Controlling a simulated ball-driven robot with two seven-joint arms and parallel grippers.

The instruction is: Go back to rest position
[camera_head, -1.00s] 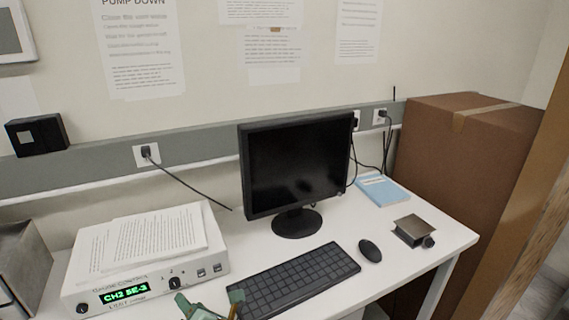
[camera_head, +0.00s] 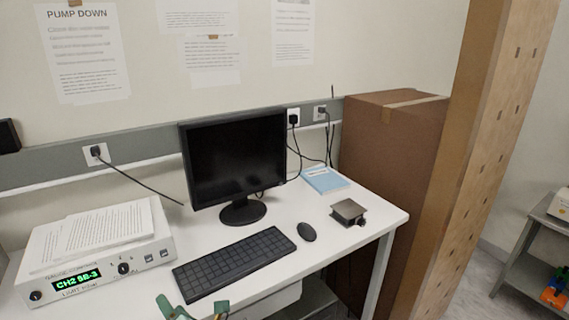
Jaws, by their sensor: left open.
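My left gripper (camera_head: 193,309) shows at the bottom edge, its green fingertips spread apart with nothing seen between them. It is in front of the keyboard (camera_head: 235,262) and right of the gauge control box (camera_head: 95,262), apart from the box. Most of the gripper and its arm is cut off by the frame. My right gripper is not in view.
A white desk (camera_head: 378,215) carries a monitor (camera_head: 235,155), mouse (camera_head: 306,232), blue booklet (camera_head: 325,180) and small metal box (camera_head: 348,212). A tall cardboard box (camera_head: 390,150) and wooden panel (camera_head: 490,150) stand at right. Beyond, a grey cart (camera_head: 540,230) stands on open floor.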

